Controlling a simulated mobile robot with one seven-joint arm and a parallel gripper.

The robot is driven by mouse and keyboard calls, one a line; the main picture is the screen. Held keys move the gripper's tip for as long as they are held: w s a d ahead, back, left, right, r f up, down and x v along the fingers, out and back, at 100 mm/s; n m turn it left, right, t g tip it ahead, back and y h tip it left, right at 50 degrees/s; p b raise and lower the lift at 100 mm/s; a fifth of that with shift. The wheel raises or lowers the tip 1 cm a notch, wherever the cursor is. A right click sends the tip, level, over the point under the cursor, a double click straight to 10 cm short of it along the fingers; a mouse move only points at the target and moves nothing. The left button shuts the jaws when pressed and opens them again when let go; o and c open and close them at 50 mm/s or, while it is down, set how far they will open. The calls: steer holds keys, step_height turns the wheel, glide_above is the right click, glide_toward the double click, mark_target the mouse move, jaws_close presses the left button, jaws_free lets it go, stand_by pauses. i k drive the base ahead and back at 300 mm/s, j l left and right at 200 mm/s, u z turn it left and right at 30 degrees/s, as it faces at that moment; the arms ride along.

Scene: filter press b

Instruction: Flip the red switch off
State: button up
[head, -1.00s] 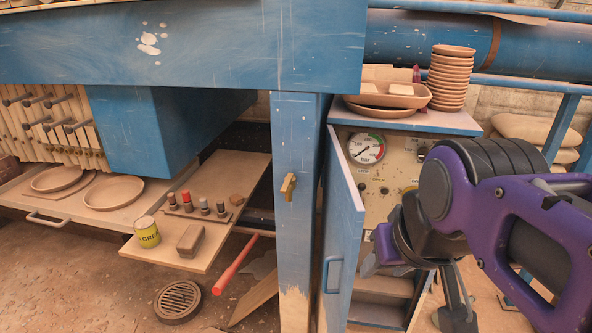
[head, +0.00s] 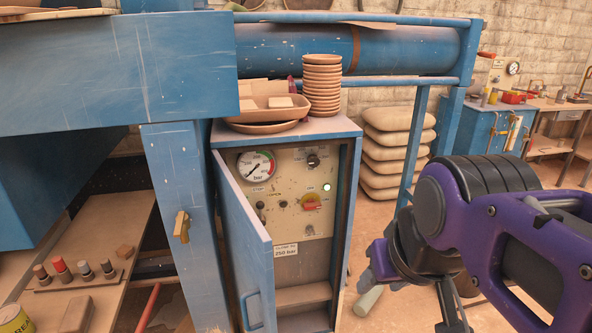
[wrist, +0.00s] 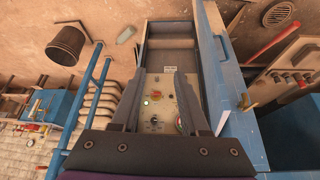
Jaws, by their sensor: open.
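The red switch (head: 312,204) is a red handle on a yellow plate, low on the right of the beige control panel (head: 280,217) inside the open blue cabinet. It also shows in the wrist view (wrist: 156,96), between my fingers in the picture. A pale green-white lamp (head: 326,187) glows just above it. My gripper (wrist: 154,78) is open and empty, its two dark fingers spread in front of the panel. In the head view my arm is right of the cabinet, and the fingertips are hard to make out. The distance to the switch cannot be told.
The blue cabinet door (head: 243,253) stands open on the left side of the panel. Brown bowls (head: 322,85) and a tray (head: 268,107) sit on the cabinet top. Stacked sacks (head: 398,150) stand behind.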

mark_target(311, 205)
steer(key=l, duration=0.4)
steer(key=i+l+u, duration=0.1)
steer(key=l, duration=0.25)
steer(key=i+l+u, duration=0.15)
steer(key=i+l, duration=0.45)
steer(key=i, duration=0.15)
steer(key=i+u, duration=0.1)
steer(key=i, duration=0.35)
steer(key=k+l+u, duration=0.1)
steer(key=k+u, duration=0.2)
steer(key=k, duration=0.3)
steer(key=k+l+z, duration=0.15)
steer(key=k+l, duration=0.3)
steer(key=i+j, duration=0.35)
steer(key=i, duration=0.2)
steer(key=i+j, duration=0.4)
steer(key=i, duration=0.2)
